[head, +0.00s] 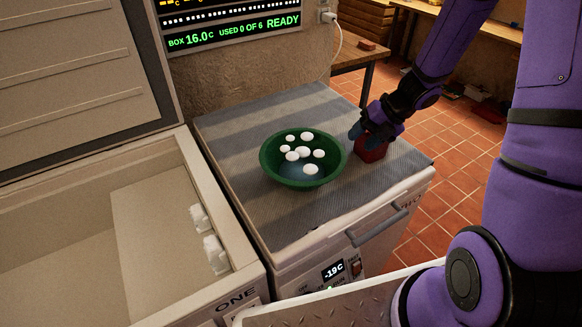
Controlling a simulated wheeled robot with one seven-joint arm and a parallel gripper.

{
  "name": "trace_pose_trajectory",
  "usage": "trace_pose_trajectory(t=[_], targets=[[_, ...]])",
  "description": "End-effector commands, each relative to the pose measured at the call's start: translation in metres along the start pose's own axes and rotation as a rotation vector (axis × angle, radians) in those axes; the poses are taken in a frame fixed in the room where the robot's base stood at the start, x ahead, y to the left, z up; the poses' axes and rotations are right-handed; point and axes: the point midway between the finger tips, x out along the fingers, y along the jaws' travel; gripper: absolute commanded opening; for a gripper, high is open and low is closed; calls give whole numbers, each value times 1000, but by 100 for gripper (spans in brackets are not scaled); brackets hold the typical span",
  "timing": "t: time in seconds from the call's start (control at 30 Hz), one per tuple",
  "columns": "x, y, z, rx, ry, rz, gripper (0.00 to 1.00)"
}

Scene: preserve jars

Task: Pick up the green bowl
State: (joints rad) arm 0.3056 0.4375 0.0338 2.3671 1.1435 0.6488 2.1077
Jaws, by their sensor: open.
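The green bowl (271,172) stands upright on the grey striped mat on top of the right-hand cabinet. It holds several white round pieces (303,153). My gripper (361,135) is to the right of the bowl, low over the mat, at a small red object (372,152). The red object is directly below and in front of my gripper, and it partly hides the fingertips. I cannot tell whether they touch. My gripper is apart from the bowl.
An open chest (160,215) with a raised lid (70,80) stands at the left. A display panel (235,30) hangs on the wall behind. The striped mat (285,225) is clear in front of the bowl. A handle (375,225) sticks out from the cabinet's front.

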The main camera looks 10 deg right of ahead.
Motion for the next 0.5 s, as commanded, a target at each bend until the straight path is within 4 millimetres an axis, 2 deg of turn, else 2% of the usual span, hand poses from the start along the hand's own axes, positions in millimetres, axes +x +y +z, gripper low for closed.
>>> trace_pose_trajectory(t=[0.13,0.4,0.5], targets=[[11,-4,1,48,1,3,50],[48,-4,1,44,2,3,50],[56,-4,2,43,1,2,50]])
